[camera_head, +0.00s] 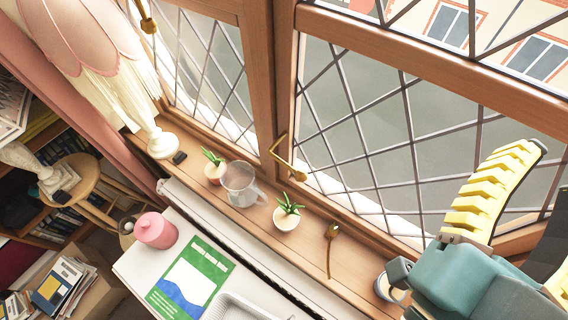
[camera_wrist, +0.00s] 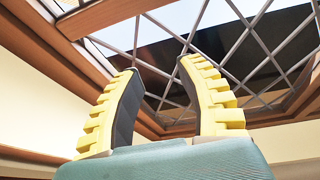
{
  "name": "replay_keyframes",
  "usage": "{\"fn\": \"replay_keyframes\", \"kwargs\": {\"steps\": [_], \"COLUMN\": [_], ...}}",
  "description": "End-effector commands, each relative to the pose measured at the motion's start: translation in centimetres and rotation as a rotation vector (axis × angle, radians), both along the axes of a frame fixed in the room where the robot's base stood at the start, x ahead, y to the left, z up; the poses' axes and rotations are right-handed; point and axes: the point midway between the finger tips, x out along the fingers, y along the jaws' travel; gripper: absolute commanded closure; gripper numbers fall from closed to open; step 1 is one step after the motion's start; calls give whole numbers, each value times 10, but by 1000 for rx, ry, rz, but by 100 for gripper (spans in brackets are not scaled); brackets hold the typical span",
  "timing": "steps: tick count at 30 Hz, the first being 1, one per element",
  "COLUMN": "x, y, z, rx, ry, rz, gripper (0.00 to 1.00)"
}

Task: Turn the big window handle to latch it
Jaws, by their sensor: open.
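A brass window handle (camera_head: 287,162) sits low on the wooden window frame near the middle of the head view. Its lever slants down to the right over the sill. Another brass fitting (camera_head: 148,22) shows on the frame at the top left; which is the big handle I cannot tell for sure. My gripper (camera_head: 552,175) is at the right edge of the head view, well to the right of the middle handle and apart from it. It is open and empty; its yellow, ribbed fingers also show in the wrist view (camera_wrist: 159,66). No handle shows in the wrist view.
The sill holds a lamp (camera_head: 160,140), a glass jug (camera_head: 241,184), two potted plants (camera_head: 214,171) (camera_head: 287,217), a small brown-gold item (camera_head: 332,231) and a cup (camera_head: 388,289) beside my gripper. A white desk with a pink pot (camera_head: 156,231) stands below.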

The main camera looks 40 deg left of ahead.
Motion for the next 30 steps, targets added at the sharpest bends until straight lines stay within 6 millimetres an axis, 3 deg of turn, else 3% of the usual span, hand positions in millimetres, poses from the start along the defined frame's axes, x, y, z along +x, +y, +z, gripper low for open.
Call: {"fn": "replay_keyframes", "kwargs": {"steps": [2, 5, 10, 15, 19, 24, 26, 30], "x": [7, 18, 9, -38, -74, -87, -87, -79], "y": [13, 54, 116, 160, 169, 153, 149, 156], "z": [-7, -21, -103, -199, -253, -293, -300, -295], "rx": [135, 387, 815, 1228, 1420, 1529, 1546, 1543], "ry": [30, 122, 444, 826, 988, 998, 996, 995], "rz": [111, 369, 730, 953, 1017, 950, 934, 935], "gripper": [62, 62, 62, 62, 62, 62, 62, 62]}}
